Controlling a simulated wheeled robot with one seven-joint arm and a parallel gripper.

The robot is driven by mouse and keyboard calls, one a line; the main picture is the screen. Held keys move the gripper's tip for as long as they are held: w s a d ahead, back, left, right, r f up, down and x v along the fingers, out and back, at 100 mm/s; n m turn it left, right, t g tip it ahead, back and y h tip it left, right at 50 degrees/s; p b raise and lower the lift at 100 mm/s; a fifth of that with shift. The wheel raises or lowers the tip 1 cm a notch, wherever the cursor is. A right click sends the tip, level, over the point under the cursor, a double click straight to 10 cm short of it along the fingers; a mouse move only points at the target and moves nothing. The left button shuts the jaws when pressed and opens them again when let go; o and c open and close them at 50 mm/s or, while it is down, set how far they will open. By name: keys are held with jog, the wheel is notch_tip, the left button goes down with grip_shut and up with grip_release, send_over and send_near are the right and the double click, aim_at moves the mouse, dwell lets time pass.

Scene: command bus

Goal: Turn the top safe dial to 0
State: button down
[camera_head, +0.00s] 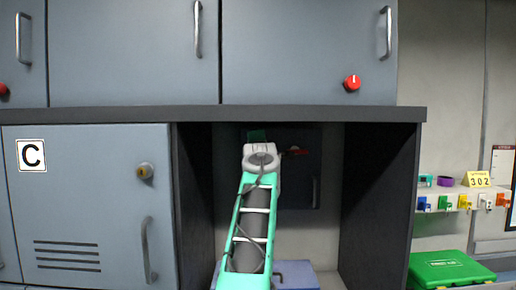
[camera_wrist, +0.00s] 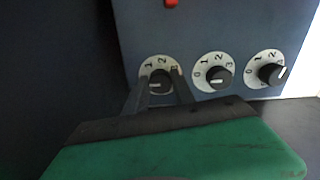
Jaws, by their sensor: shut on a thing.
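The dark blue-grey safe (camera_head: 300,185) sits in the recess under the cabinets, partly hidden behind my arm. The wrist view shows its face (camera_wrist: 195,35) with three dials in a row, each with a black knob and a white numbered ring. My gripper (camera_wrist: 160,86) is shut on the knob of the leftmost dial (camera_wrist: 158,65) there, with one finger on each side. The digits 1 and 2 show on its ring; the rest is partly covered by the fingers. The middle dial (camera_wrist: 213,72) and the right dial (camera_wrist: 271,69) are untouched. The fingers are hidden in the head view.
A red knob (camera_head: 295,151) is on the safe front, near my gripper. The recess has dark side walls and a shelf edge (camera_head: 300,113) above. A blue box (camera_head: 295,272) lies low in it. A green first-aid case (camera_head: 447,268) is at the right.

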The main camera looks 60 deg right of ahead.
jog(key=c, duration=1.1)
grip_release()
jog(key=shift+o, duration=0.2)
jog(key=b+v, duration=0.3)
jog(key=v, duration=0.4)
jog(key=shift+s+a+b, duration=0.15)
jog(key=shift+a+b, duration=0.25)
